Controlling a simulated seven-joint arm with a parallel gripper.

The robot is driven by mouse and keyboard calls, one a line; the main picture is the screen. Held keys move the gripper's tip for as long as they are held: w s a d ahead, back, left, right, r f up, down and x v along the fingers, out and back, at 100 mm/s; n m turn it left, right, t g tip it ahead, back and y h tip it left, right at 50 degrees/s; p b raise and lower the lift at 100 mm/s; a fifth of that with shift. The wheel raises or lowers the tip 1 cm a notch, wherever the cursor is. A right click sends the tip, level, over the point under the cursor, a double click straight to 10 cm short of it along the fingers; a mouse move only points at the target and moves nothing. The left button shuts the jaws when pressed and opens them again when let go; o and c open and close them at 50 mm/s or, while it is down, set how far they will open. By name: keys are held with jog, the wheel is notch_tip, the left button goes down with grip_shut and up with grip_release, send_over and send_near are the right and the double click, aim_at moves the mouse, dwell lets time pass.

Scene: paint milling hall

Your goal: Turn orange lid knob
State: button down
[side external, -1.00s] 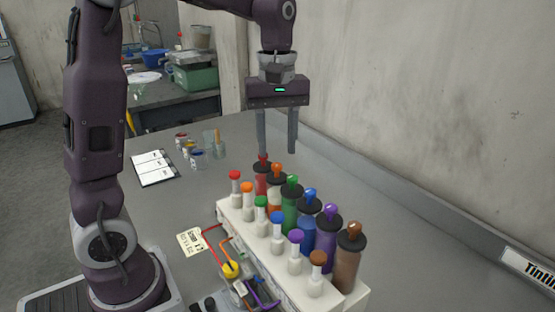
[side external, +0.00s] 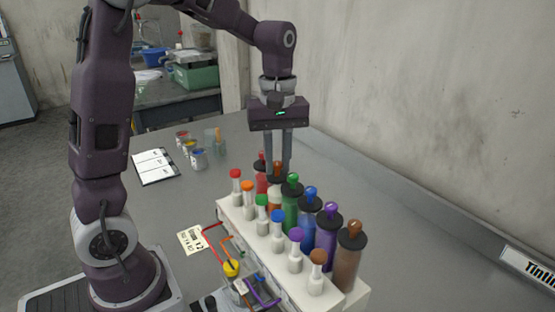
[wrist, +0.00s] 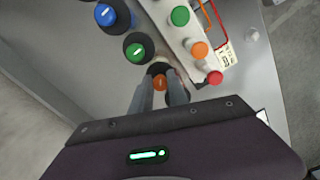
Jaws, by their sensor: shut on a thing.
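The orange lid knob (side external: 277,169) tops a canister with a dark lid in the back row, between the red canister (side external: 261,180) and the green one (side external: 291,205). My gripper (side external: 278,173) points straight down, its two fingers shut on this knob. In the wrist view the orange knob (wrist: 160,83) shows between the fingertips (wrist: 160,89), with the dark lid (wrist: 158,68) below it. The fingers partly cover the lid. How far the knob is turned cannot be told.
Green (wrist: 135,52) and blue (wrist: 104,14) knobs stand close by in the same row. A front row of white bottles has coloured caps, including an orange one (side external: 247,186). Small jars (side external: 198,158) and a paper sheet (side external: 155,166) lie behind. A wall rises at the right.

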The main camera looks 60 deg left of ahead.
aim_at(276, 163)
jog(key=shift+m, duration=0.3)
jog(key=m, duration=0.4)
jog(key=shift+m, duration=2.5)
jog(key=shift+r, duration=0.1)
jog(key=c, duration=1.3)
grip_release()
notch_tip(276, 163, up, 7)
jog(key=shift+s+r, duration=0.1)
